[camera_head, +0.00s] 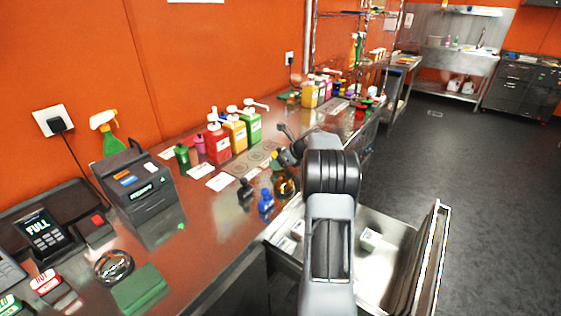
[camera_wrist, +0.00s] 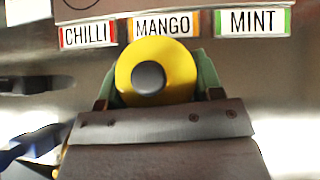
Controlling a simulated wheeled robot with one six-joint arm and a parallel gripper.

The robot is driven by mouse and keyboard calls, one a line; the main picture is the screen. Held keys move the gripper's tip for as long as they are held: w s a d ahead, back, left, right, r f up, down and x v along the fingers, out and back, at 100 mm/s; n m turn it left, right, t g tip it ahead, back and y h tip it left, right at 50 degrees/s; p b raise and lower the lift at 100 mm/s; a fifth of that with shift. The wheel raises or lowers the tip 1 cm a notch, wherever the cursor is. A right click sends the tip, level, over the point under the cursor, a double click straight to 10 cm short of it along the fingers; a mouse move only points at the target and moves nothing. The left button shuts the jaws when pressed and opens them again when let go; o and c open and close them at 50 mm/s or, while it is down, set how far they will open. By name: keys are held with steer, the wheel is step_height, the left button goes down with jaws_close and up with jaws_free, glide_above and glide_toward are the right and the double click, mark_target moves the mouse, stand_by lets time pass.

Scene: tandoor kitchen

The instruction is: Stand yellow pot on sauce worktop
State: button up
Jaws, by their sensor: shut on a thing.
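In the wrist view the yellow pot (camera_wrist: 183,70), with a grey knob on top, is seen from above. The green fingers of my gripper (camera_wrist: 155,82) are shut on its two sides. It is over the steel worktop (camera_wrist: 290,75), just below the MANGO label (camera_wrist: 163,26) and between the CHILLI label (camera_wrist: 88,35) and the MINT label (camera_wrist: 252,21). In the head view a yellow part of the pot (camera_head: 283,188) shows below my wrist; the arm partly hides it. I cannot tell whether its base touches the worktop.
A blue pot (camera_head: 265,202) and a black one (camera_head: 246,189) stand close to the left of my gripper. Red, yellow and green pump bottles (camera_head: 235,134) stand behind a mat with circles (camera_head: 254,158). An open drawer (camera_head: 400,265) juts out below my arm.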

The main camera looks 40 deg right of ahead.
steer(key=shift+f, duration=0.1)
steer(key=o, duration=1)
steer(key=shift+o, duration=0.2)
